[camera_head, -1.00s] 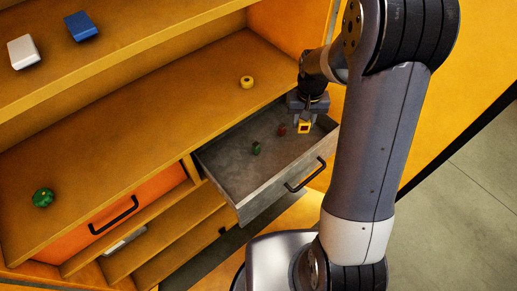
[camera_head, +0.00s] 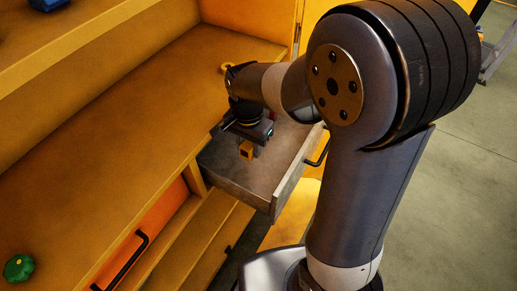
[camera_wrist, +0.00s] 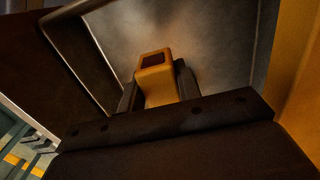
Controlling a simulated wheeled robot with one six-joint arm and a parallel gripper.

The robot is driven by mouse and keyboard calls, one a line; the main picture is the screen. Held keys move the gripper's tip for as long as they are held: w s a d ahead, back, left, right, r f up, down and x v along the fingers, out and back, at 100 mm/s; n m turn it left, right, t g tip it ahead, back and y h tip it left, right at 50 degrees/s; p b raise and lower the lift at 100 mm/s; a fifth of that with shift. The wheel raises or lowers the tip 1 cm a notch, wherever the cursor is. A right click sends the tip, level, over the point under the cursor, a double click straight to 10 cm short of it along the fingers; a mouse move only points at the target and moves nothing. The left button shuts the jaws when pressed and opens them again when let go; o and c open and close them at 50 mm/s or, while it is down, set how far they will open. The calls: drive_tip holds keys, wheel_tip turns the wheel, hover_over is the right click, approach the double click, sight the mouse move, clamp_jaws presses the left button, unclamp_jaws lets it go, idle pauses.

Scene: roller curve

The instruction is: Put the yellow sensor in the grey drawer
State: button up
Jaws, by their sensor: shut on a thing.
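The yellow sensor (camera_head: 246,150) is a small block with a dark red window on its end; in the wrist view the sensor (camera_wrist: 157,82) sits between my fingers. My gripper (camera_head: 247,146) is shut on it. In the head view they appear over the left part of the open grey drawer (camera_head: 262,196). The drawer's grey interior (camera_wrist: 225,45) fills the background in the wrist view. I cannot tell whether the sensor touches the drawer floor. My arm hides much of the drawer's far side.
A small red thing (camera_head: 273,115) shows beside my gripper at the drawer's far side. A yellow ring (camera_head: 226,67) is partly behind my wrist on the wooden shelf. A green knob (camera_head: 18,267) lies at the lower left. An orange drawer (camera_head: 150,230) with a black handle is shut.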

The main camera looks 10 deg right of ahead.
sight(250, 171)
wheel_tip(250, 171, down, 9)
drive_tip(key=shift+r, duration=0.1)
idle(0.3)
drive_tip(key=shift+f+b, duration=0.25)
drive_tip(key=shift+b, duration=0.05)
drive_tip(key=o, duration=1)
drive_tip(key=shift+r, duration=0.2)
wheel_tip(250, 171, up, 12)
drive_tip(key=shift+r+p, duration=0.1)
drive_tip(key=shift+p, duration=0.3)
